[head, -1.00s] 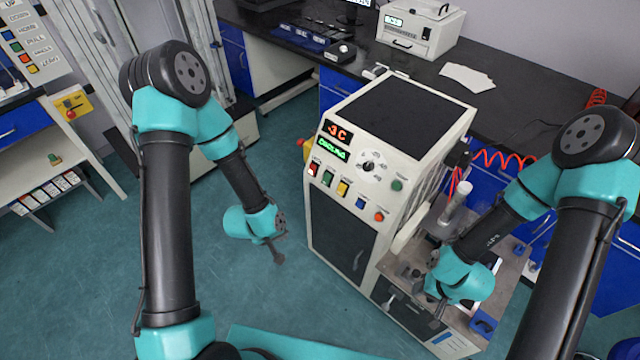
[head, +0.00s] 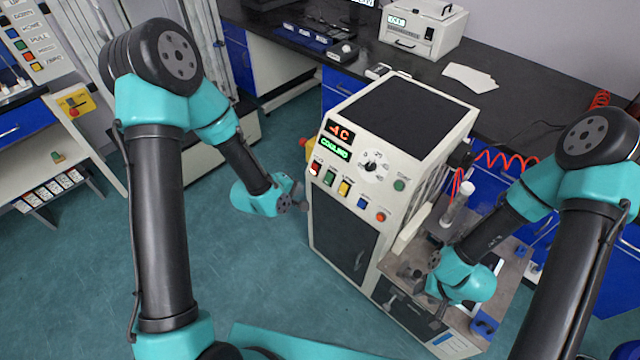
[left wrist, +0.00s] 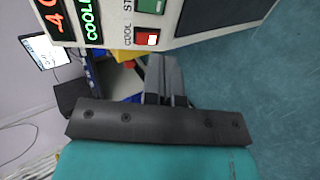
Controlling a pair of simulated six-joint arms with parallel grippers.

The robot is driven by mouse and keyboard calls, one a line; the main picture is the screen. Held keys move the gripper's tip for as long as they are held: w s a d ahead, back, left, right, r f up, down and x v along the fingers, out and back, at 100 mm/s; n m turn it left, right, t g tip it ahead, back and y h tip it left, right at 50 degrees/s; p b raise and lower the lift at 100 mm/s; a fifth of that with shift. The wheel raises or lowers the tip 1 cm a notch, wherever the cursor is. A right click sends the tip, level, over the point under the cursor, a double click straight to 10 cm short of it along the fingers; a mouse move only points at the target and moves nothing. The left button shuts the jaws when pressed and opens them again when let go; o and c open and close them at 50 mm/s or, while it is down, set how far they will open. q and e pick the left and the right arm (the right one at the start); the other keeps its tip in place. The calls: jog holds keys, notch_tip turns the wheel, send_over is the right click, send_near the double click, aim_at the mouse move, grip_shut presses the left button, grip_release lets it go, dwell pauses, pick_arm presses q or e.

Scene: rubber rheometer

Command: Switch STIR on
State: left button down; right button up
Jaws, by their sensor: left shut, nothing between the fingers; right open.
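The STIR switch is the green rocker (head: 330,178) on the sloping front panel of the white machine (head: 350,237). Its partly cut-off label starts "ST" in the left wrist view, where the green rocker (left wrist: 151,6) sits at the top edge. The red COOL rocker (head: 316,167) is beside it, also seen in the left wrist view (left wrist: 147,39). My left gripper (head: 301,207) is shut and empty, left of and below the switches, apart from the panel; its fingers (left wrist: 166,72) point toward the red rocker's side. My right gripper (head: 436,284) is open by the machine's lower right, partly hidden.
A yellow rocker (head: 344,188), blue button (head: 362,202), orange button (head: 380,216), green button (head: 400,185) and dial (head: 373,167) share the panel. The display (head: 337,141) reads a temperature and COOLING. Open floor (head: 235,270) lies left of the machine.

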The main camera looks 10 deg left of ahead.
aim_at(326, 183)
pick_arm(q)
jog(key=shift+f, duration=0.1)
jog(key=x, duration=1.4)
jog(key=shift+d, duration=0.15)
